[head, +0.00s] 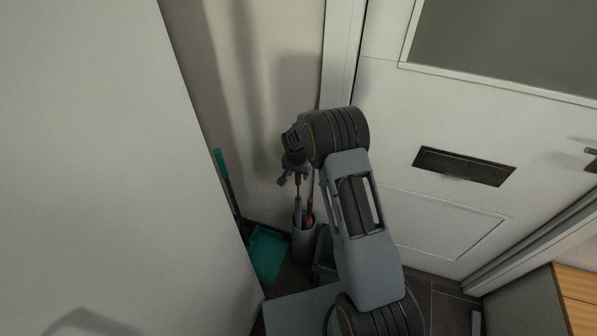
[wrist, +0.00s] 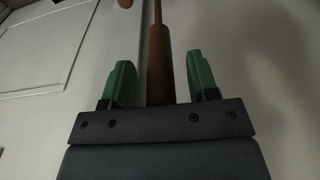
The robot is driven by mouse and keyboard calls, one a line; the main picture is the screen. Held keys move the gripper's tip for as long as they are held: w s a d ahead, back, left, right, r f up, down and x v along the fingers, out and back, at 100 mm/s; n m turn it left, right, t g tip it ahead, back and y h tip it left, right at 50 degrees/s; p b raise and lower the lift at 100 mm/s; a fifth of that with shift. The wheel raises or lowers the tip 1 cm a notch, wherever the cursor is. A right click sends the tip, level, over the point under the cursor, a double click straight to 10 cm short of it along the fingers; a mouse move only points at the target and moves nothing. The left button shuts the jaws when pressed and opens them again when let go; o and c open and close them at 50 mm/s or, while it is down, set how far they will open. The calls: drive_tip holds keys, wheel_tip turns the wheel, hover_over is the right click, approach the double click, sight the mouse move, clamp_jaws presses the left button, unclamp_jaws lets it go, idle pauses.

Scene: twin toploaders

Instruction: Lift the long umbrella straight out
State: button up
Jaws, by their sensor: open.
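A long umbrella with a brown wooden handle (wrist: 160,70) shows in the wrist view between the two green fingers of my open gripper (wrist: 163,82). Clear gaps show on both sides of the handle, and it is wider low down and thinner above. In the head view, my gripper (head: 294,177) is above a pale grey cylindrical stand (head: 304,246). The umbrella (head: 298,208) stands nearly upright in it, with its lower part hidden inside. A shorter orange-red item (head: 310,210) stands beside it in the same stand.
A teal dustpan (head: 266,254) with a long handle (head: 221,168) stands left of the stand. A dark bin (head: 324,258) is close on the right, partly behind my arm. A large white panel (head: 110,180) closes off the left, and a white door (head: 450,130) the right.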

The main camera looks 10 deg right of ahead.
clamp_jaws()
drive_tip(key=shift+r, duration=0.1)
idle(0.3)
wheel_tip(320, 180, up, 42)
drive_tip(key=p, duration=2.2)
drive_tip(key=shift+p, duration=0.3)
idle(2.8)
